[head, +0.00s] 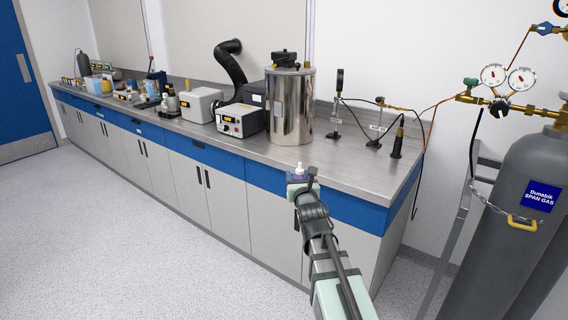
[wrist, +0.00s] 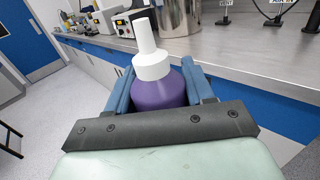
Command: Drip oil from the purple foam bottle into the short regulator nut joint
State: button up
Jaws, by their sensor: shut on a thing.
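My gripper (wrist: 158,92) is shut on the purple foam bottle (wrist: 160,90), its blue pads on either side of the bottle's purple body. The bottle has a white cap and nozzle and looks upright. In the head view the bottle's white top (head: 299,168) shows above my gripper (head: 301,181), in front of the bench's front edge. The brass regulator (head: 500,101) with two round gauges is on the grey gas cylinder (head: 530,200) at the right, well apart from my gripper. I cannot tell which fitting is the short nut joint.
The steel bench (head: 350,157) carries a tall metal vessel (head: 290,103), small stands, boxes and several bottles farther left. A chain (head: 487,197) and a yellow clasp (head: 522,222) cross the cylinder. The floor (head: 130,235) at the left is clear.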

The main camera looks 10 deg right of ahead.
jog(key=shift+s+d+f+m, duration=0.8)
jog(key=shift+s+d+f, duration=0.5)
jog(key=shift+d+f, duration=3.2)
jog(key=w+d+r+n+y, duration=0.1)
jog(key=w+d+r+y, duration=0.2)
jog(key=d+r, duration=0.65)
jog(key=w+d+r+n+y, duration=0.1)
jog(key=w+d+r+y, duration=0.4)
jog(key=r, duration=0.7)
jog(key=s+d+r+n+g+y, duration=0.2)
jog(key=s+d+r, duration=0.1)
jog(key=d+r, duration=0.65)
jog(key=s+d+r+n+g+y, duration=0.1)
jog(key=s+d+r+y, duration=0.4)
jog(key=r, duration=0.7)
jog(key=s+d+r+n+g, duration=0.1)
jog(key=s+d+r+g, duration=0.25)
jog(key=d+r, duration=0.6)
jog(key=s+d+f, duration=0.1)
jog(key=s+d, duration=0.1)
jog(key=d, duration=0.6)
jog(key=s+d+f+y, duration=0.1)
jog(key=s+d+f, duration=0.1)
jog(key=d, duration=0.7)
jog(key=shift+s+d, duration=0.3)
jog(key=shift+s, duration=0.4)
